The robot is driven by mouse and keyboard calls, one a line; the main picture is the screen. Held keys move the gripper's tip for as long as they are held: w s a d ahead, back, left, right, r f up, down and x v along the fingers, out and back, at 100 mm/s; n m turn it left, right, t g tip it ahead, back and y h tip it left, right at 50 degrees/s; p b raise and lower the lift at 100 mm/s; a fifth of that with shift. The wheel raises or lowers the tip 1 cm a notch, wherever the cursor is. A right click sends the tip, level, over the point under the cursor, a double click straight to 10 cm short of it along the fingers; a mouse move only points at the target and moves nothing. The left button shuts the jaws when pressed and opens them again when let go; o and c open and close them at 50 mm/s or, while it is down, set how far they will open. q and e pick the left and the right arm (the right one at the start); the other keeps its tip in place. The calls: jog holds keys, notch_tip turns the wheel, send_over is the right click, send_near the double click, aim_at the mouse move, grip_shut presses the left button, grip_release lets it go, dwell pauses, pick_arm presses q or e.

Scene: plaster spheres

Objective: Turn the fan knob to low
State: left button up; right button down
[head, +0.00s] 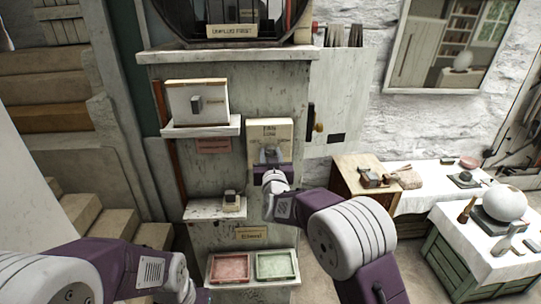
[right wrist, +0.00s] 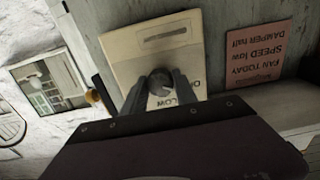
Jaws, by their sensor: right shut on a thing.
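The fan knob (right wrist: 160,82) is a small round grey knob on a cream panel (right wrist: 135,45), which also shows in the head view (head: 284,130). My right gripper (right wrist: 160,92) is shut on the knob, one finger on each side. In the head view the right gripper (head: 270,157) reaches the panel's lower part and hides most of the knob. Upside-down lettering including LOW shows beside the fingers in the wrist view; the rest is covered. I cannot make out where the knob points. My left arm is at the lower left of the head view; its fingers are not clear.
A pink note (right wrist: 257,55) reads FAN TODAY, SPEED low, DAMPER half. A switch box (head: 197,100) sits on a shelf left of the panel. Red (head: 231,267) and green (head: 276,265) trays lie below. Tables with plaster pieces (head: 504,203) stand at right.

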jog(key=shift+f+b, duration=0.1)
jog(key=shift+b, duration=0.3)
jog(key=m+b, duration=0.6)
jog(key=shift+f+b, duration=0.15)
jog(key=shift+b, duration=0.2)
jog(key=m+b, duration=0.2)
jog(key=m, duration=0.1)
jog(key=shift+r+m+b, duration=0.25)
jog(key=shift+m+b, duration=0.7)
jog(key=shift+m, duration=0.35)
jog(key=shift+r, duration=0.1)
jog(key=c, duration=1)
grip_release()
jog(key=shift+a, duration=0.1)
jog(key=shift+o, duration=0.2)
